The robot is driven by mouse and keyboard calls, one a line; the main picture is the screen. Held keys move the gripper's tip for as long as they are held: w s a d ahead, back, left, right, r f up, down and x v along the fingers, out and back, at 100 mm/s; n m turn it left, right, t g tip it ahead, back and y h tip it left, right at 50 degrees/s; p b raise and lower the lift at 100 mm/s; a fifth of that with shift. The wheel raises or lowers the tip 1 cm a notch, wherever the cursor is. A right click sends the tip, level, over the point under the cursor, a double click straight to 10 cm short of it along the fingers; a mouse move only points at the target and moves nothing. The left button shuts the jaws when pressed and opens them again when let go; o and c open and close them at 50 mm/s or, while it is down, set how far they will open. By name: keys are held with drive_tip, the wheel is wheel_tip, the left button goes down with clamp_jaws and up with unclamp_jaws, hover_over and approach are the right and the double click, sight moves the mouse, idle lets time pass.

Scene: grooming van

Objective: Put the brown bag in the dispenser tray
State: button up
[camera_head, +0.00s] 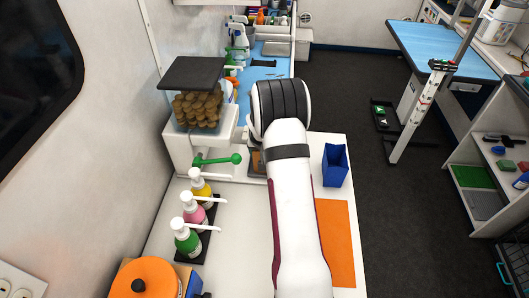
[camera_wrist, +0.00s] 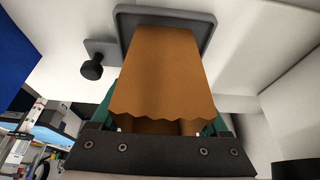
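The brown paper bag (camera_wrist: 162,72) has a zigzag top edge and fills the middle of the wrist view. A small strip of it shows beside my arm in the head view (camera_head: 257,161). My gripper (camera_wrist: 162,127) has a green finger on each side of the bag and looks shut on it near its open top. The dark grey dispenser tray (camera_wrist: 211,24) with a raised rim lies behind the bag's far end. I cannot tell whether the bag touches the tray. In the head view my arm hides the gripper and most of the tray.
The dispenser holds brown treats (camera_head: 197,108) and has a green lever (camera_head: 218,160). Several pump bottles (camera_head: 194,212) stand left of my arm. A blue bag (camera_head: 335,165) and an orange mat (camera_head: 338,240) are on the right. A black knob (camera_wrist: 92,68) is near the tray.

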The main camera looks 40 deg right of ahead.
drive_tip(key=shift+o, duration=1.4)
drive_tip(key=v, duration=1.2)
drive_tip(key=shift+r, duration=0.2)
drive_tip(key=s+a+r+n+g+y, duration=0.15)
drive_tip(key=s+a+r, duration=0.25)
drive_tip(key=s+a, duration=0.55)
drive_tip(key=s+a+r+n+y, duration=0.15)
drive_tip(key=s+a+r, duration=0.4)
drive_tip(key=a, duration=0.75)
drive_tip(key=s+a+f+g+y, duration=0.2)
drive_tip(key=s+a, duration=0.5)
drive_tip(key=s, duration=0.6)
